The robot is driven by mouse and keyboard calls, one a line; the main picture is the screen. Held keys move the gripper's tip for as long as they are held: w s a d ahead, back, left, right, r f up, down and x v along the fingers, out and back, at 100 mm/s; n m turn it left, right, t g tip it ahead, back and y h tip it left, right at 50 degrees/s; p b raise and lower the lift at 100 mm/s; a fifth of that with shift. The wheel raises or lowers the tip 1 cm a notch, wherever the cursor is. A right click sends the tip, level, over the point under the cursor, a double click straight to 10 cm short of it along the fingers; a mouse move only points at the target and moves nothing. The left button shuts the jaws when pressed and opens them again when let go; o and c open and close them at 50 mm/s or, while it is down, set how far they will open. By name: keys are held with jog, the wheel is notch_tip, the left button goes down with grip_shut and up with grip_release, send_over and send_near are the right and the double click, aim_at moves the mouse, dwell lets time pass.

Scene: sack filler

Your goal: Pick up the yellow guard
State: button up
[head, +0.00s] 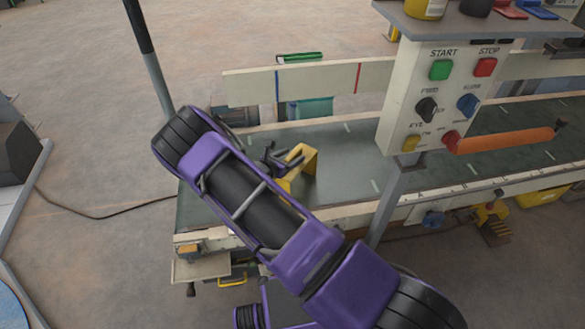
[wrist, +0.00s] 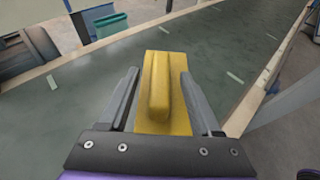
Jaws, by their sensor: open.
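The yellow guard (head: 303,163) stands on the dark green conveyor belt, partly hidden by my purple arm in the head view. In the wrist view the yellow guard (wrist: 158,95) lies between the two open fingers, with a raised ridge along its middle. My gripper (wrist: 159,88) is open, one finger on each side of the guard. A narrow gap shows on the left; the right finger is close to the guard, and I cannot tell whether it touches. In the head view my gripper (head: 278,160) is at the guard's left side, mostly behind my arm.
A control box (head: 433,100) with start and stop buttons stands on a post to the right, with an orange handle (head: 505,141) beside it. Pale rails (head: 320,78) edge the belt (head: 345,150). A green bin (wrist: 110,24) is beyond the rail.

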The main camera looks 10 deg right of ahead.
jog(key=shift+w+d+f, duration=0.35)
jog(key=shift+w+d, duration=0.1)
grip_shut()
dwell(1.1)
